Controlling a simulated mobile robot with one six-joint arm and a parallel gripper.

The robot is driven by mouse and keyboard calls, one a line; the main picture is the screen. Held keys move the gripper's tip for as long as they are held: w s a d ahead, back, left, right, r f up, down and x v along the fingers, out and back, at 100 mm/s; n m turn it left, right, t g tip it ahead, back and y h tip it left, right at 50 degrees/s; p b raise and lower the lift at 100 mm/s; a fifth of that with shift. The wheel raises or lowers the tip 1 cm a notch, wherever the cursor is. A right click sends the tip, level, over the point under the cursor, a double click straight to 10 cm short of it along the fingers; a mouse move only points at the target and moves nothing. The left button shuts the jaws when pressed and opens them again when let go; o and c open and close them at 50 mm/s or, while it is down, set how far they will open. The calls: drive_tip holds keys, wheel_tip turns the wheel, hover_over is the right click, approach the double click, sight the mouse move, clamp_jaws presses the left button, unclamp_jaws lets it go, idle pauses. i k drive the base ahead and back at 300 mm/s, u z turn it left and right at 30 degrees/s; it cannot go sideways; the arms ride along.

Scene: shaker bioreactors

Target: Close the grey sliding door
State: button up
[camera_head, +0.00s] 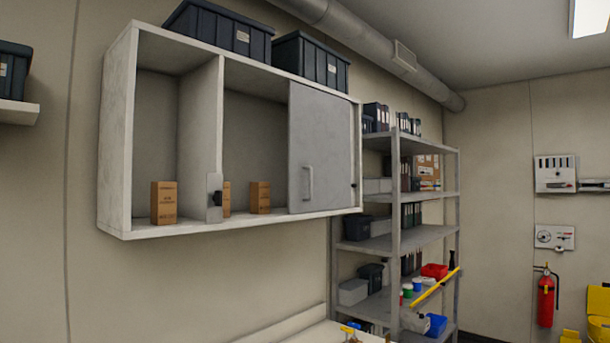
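The grey sliding door (322,150) stands at the right end of a white wall cabinet (117,224). It covers only the right part of the cabinet front. A vertical bar handle (308,184) is on the door's lower left part. The middle and left compartments are open to view. A small metal plate with a dark catch (215,198) sits at the lower front edge of the divider. My gripper does not show in this view.
Several brown boxes (164,202) stand on the cabinet floor left of the door. Dark bins (222,30) sit on top of the cabinet. A loaded grey shelf rack (396,190) stands to the right. A pale worktop (325,333) lies below.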

sight(319, 122)
drive_tip(key=z, duration=0.8)
drive_tip(key=i, duration=1.85)
drive_tip(key=u, duration=0.55)
drive_tip(key=k, duration=0.75)
drive_tip(key=u, duration=0.2)
drive_tip(key=i, duration=0.85)
drive_tip(key=z, duration=0.1)
